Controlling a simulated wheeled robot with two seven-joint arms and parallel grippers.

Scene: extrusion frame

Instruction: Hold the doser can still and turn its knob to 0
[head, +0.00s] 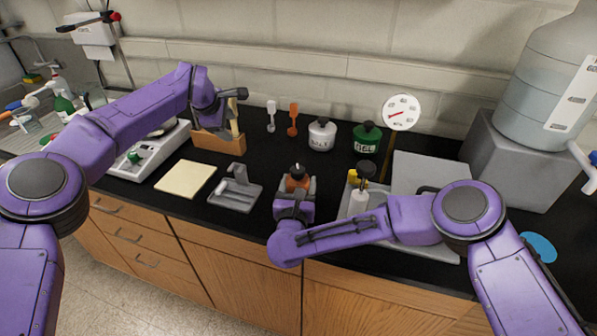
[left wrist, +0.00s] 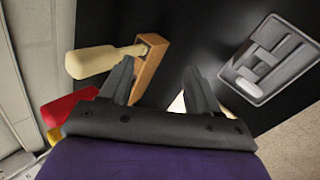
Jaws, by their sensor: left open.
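A small orange-brown can with a dark top (head: 297,175), which looks like the doser can, stands near the front edge of the black bench. My right gripper (head: 296,187) is at this can, with grey finger parts on both sides of it. I cannot tell whether they press on it. The knob's setting cannot be read. My left gripper (head: 234,94) is open and raised above the wooden block, well left of and behind the can. In the left wrist view the left gripper's fingers (left wrist: 160,84) are apart with nothing between them; the can does not show there.
A wooden block (head: 218,140) holds a pale-handled tool (left wrist: 98,61). A grey recessed tray (head: 234,191) lies left of the can. White (head: 321,136) and green (head: 367,138) containers and a round dial (head: 402,112) stand behind.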

